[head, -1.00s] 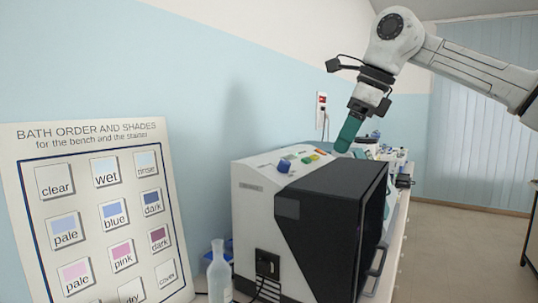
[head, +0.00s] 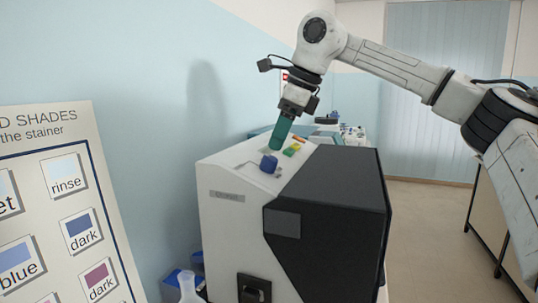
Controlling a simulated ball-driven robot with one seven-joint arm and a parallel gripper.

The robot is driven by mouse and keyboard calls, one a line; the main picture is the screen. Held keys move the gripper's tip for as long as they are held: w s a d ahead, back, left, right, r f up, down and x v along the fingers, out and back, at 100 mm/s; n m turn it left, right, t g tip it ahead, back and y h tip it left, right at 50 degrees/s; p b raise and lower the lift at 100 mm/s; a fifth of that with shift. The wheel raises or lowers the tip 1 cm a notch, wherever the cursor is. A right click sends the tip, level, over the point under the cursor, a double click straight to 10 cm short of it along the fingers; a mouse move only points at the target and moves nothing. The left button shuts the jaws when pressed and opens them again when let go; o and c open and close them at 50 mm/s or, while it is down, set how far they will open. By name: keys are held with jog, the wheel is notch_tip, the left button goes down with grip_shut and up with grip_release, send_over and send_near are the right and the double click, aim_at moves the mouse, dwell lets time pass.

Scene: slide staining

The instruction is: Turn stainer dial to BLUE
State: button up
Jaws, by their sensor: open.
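The stainer (head: 232,215) is a white box with a black front, at the middle of the head view. A blue knob (head: 269,163), which looks like the dial, sits on its sloped top panel. Green-yellow (head: 292,150) and orange (head: 299,139) marks or parts lie just behind it. The dial's pointer and any labels are too small to read. My gripper (head: 275,148), with teal fingers pointing down, is just behind and above the blue knob. It is open, though its fingers overlap in this view. I see nothing in it, and I cannot tell whether it touches the panel.
A board with shade cards (head: 62,200) stands at the left. A clear bottle (head: 188,288) and a blue item (head: 172,282) are beside the stainer's lower left. Small items (head: 352,131) lie on the bench behind. The floor at right is open.

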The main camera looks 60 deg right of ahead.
aim_at(271, 158)
jog(key=shift+p+x, duration=0.45)
jog(key=shift+x, duration=2.65)
jog(key=shift+a, duration=0.1)
jog(key=c, duration=1.1)
jog(key=shift+o, duration=0.2)
